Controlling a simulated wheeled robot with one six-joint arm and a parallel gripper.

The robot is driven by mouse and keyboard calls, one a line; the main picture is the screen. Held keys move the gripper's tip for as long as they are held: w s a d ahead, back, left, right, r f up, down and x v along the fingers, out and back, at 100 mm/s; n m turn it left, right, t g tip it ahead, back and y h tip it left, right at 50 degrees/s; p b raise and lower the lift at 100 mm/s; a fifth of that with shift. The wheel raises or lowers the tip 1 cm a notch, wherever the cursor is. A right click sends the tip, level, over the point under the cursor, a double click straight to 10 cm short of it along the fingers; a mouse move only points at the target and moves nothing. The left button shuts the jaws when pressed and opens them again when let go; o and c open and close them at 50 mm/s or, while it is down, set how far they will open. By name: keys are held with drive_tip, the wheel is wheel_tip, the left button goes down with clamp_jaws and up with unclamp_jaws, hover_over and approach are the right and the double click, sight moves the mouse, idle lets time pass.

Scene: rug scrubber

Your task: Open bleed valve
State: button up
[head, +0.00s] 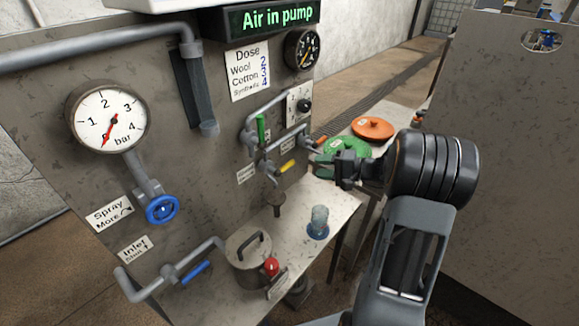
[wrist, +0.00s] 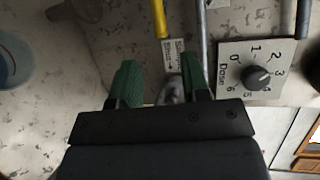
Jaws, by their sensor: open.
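The panel display (head: 267,17) reads "Air in pump". I cannot read which valve is labelled bleed. A red knob (head: 271,267) sits at the front of the metal pot (head: 247,262), with a small tag below it. A yellow-handled valve (head: 288,166) and a green-handled valve (head: 261,128) are on the panel pipes. My gripper (head: 326,168) is open to the right of the yellow handle. In the wrist view its green fingers (wrist: 159,76) are apart, with a metal fitting (wrist: 174,92) behind and between them. The yellow handle (wrist: 160,18) is beyond the fingertips.
A dose dial (wrist: 259,77) shows beside the fingers. A blue spray wheel (head: 162,209) and a blue inlet lever (head: 195,272) are on the left. A clear bottle (head: 319,220) stands on the shelf. Green (head: 346,148) and orange (head: 373,128) discs lie behind my gripper.

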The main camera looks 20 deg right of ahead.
sight(292, 164)
drive_tip(key=p+x, duration=0.1)
drive_tip(key=x, duration=0.9)
drive_tip(key=shift+w+a+f, duration=0.1)
drive_tip(key=shift+w+a, duration=0.1)
drive_tip(key=shift+a, duration=0.15)
clamp_jaws()
drive_tip(key=shift+d, duration=0.1)
